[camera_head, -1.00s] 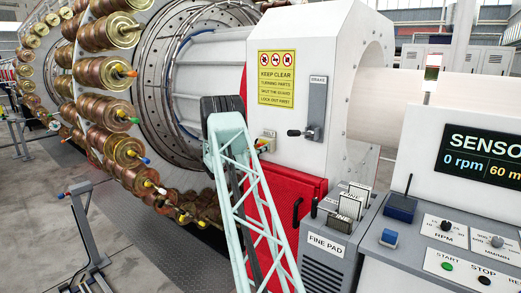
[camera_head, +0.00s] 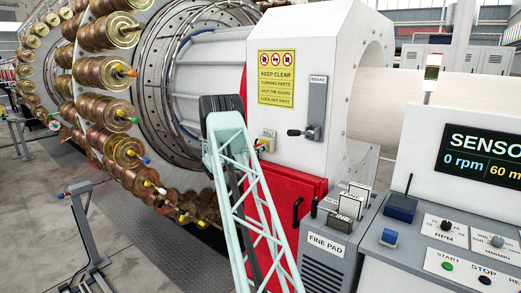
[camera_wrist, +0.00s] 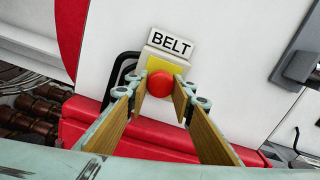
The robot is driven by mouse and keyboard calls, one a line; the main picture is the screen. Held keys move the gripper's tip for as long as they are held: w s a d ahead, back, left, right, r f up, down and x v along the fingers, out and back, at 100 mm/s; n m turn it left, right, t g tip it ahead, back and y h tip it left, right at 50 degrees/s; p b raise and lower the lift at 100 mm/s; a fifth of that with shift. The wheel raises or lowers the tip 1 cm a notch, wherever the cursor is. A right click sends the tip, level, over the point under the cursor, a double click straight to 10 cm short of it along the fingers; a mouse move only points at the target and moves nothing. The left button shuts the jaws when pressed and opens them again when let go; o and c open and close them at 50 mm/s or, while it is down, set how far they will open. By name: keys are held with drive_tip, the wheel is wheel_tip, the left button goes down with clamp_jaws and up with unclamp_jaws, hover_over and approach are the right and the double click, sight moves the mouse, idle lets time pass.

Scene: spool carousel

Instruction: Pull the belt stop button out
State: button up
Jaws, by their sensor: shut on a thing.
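The belt stop button is a red round knob (camera_wrist: 160,84) on a yellow plate, below a white BELT sign (camera_wrist: 171,43), in the wrist view. My gripper (camera_wrist: 160,95) has its two wood-coloured fingers on either side of the knob, shut on it. Whether the knob is in or out cannot be told.
A brake lever (camera_head: 304,132) is on the housing right of the box, under a yellow warning sign (camera_head: 277,78). A red panel (camera_head: 290,195) lies below. The console (camera_head: 455,215) stands at the right; copper spools (camera_head: 105,72) are at the left.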

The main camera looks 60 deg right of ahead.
drive_tip(key=shift+a+f, duration=0.15)
drive_tip(key=shift+a, duration=0.2)
drive_tip(key=o, duration=1.2)
drive_tip(key=shift+w+a, duration=0.1)
drive_tip(key=w+a, duration=0.1)
drive_tip(key=a, duration=1.1)
drive_tip(key=shift+w, duration=0.35)
drive_tip(key=shift+d, duration=0.1)
